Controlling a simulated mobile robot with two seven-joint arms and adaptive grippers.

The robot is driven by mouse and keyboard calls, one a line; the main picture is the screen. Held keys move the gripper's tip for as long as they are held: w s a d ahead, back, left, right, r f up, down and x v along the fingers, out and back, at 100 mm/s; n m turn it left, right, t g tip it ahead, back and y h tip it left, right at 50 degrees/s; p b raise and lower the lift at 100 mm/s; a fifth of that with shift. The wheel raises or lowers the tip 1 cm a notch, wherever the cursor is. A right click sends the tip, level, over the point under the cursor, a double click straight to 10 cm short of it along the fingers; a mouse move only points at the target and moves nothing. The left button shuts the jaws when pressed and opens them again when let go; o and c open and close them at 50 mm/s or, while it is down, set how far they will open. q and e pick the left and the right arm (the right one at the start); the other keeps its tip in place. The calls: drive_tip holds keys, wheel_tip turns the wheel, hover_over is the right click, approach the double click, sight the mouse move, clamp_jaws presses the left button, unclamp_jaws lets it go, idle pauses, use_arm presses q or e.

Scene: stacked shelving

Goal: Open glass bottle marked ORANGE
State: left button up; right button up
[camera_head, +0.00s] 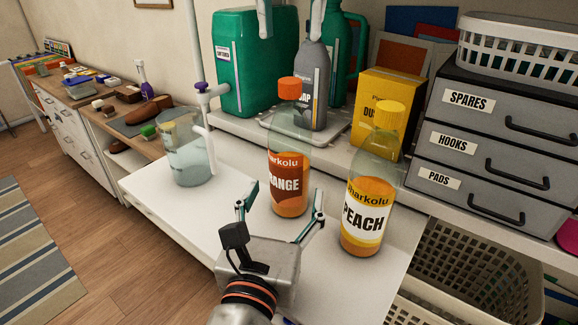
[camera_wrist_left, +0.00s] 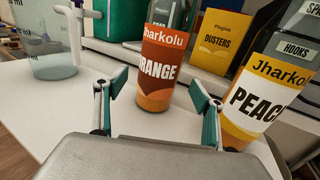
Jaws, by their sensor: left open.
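The glass bottle marked ORANGE (camera_head: 288,172) stands upright on the white surface, with its orange cap (camera_head: 290,88) on top. In the left wrist view the bottle (camera_wrist_left: 160,62) shows ahead, between the spread fingers, with its top out of frame. My left gripper (camera_head: 281,198) is open and empty, low in front of the bottle. In the left wrist view the gripper (camera_wrist_left: 157,100) has its fingertips near the bottle's lower part; I cannot tell whether they touch it. My right gripper is not in view.
A clear pitcher (camera_head: 187,150) stands to the left. Behind are a grey soap bottle (camera_head: 313,85), a green canister (camera_head: 240,62) and a yellow dusters box (camera_head: 382,105). The front left white surface (camera_head: 165,205) is clear.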

use_arm(q)
drive_tip(key=shift+x, duration=2.7)
use_arm(e)
drive_tip(key=shift+w, duration=0.15)
use_arm(q)
clamp_jaws()
